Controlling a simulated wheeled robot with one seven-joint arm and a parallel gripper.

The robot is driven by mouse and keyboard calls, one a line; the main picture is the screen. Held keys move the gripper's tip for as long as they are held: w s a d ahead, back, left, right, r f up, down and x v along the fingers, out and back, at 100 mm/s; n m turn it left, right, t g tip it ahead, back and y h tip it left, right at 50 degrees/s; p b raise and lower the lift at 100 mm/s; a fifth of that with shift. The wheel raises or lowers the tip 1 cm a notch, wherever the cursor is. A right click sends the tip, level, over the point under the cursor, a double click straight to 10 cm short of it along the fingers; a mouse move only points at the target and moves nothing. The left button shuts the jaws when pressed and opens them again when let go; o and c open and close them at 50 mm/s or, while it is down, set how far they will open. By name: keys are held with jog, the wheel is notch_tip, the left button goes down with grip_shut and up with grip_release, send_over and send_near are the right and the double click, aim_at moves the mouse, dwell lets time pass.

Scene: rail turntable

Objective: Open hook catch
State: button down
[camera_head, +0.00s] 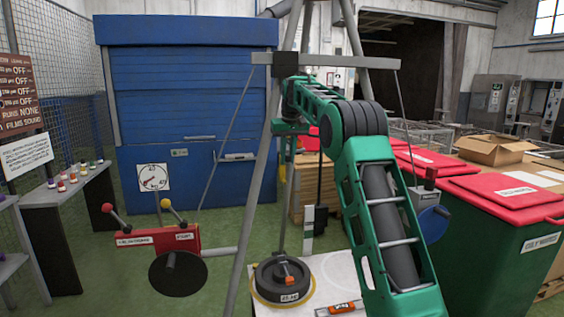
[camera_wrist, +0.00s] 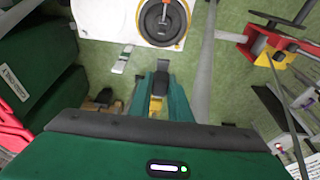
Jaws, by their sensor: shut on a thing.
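My gripper (camera_head: 286,128) is at the end of my green arm, under the top of the grey tripod (camera_head: 268,130). In the wrist view my gripper (camera_wrist: 161,76) points at the floor and is shut on a small dark piece between its fingers. A yellow part (camera_wrist: 155,107) shows just behind the fingers. This piece seems to be the hook catch, but its shape and whether it is latched cannot be told. In the head view my gripper and arm hide much of this spot.
A red box (camera_head: 158,241) with levers and a black wheel stands left. A red-lidded green bin (camera_head: 500,235) is right.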

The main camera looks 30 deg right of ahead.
aim_at(289, 163)
jog(key=shift+w+r, duration=0.15)
dwell(0.3)
jog(key=c, duration=1.6)
grip_release()
jog(key=shift+c, duration=0.2)
jog(key=v, duration=1)
jog(key=shift+w+r, duration=0.2)
jog(key=shift+r, duration=0.15)
